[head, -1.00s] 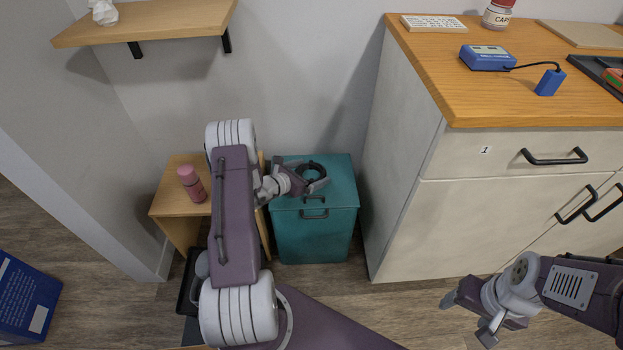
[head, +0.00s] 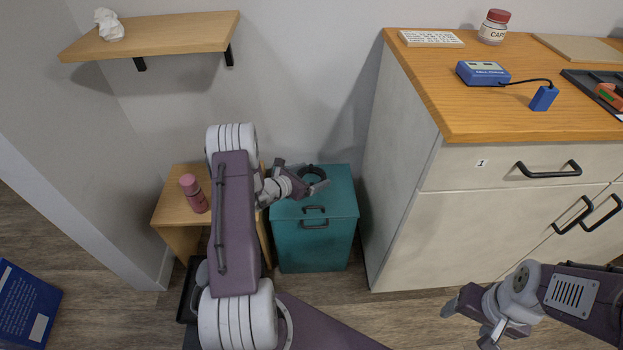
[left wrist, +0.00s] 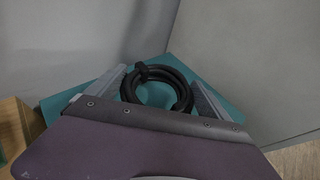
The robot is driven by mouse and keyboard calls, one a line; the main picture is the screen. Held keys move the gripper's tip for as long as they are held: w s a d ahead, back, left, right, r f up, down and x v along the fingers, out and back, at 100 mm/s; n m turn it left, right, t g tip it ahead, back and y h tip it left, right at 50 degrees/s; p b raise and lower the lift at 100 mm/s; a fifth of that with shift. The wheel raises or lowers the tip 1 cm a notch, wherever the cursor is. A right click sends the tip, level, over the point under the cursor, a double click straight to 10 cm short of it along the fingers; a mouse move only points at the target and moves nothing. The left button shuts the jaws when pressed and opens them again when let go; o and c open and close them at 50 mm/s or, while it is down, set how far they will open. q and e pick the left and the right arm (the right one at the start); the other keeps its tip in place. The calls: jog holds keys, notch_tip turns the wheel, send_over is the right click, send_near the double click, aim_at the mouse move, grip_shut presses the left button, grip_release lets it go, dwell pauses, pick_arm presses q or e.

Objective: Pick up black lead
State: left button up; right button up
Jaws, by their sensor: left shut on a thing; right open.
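The black lead (head: 313,167) is a coiled ring at the top of the teal cabinet. In the left wrist view the coil (left wrist: 183,88) shows between the two fingers, with a dark tie at its top; its lower part is hidden behind my gripper body. My left gripper (head: 301,174) is shut on the lead. Whether the coil is clear of the cabinet top is hard to tell. My right gripper (head: 468,322) is open and empty, low at the right in front of the pale drawer unit.
The teal cabinet (head: 342,195) has dark handles. A wooden side table (head: 172,207) with a pink bottle (head: 194,194) stands left of it. The pale drawer unit (head: 408,205) rises close on the right, with a blue device (head: 482,73) on top. A wall shelf (head: 180,32) hangs above left.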

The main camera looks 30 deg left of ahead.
pick_arm(q)
jog(key=d+r+p, duration=0.4)
jog(key=d+r, duration=0.3)
jog(key=d, duration=0.4)
jog(key=shift+d+r, duration=0.35)
jog(key=shift+r, duration=0.05)
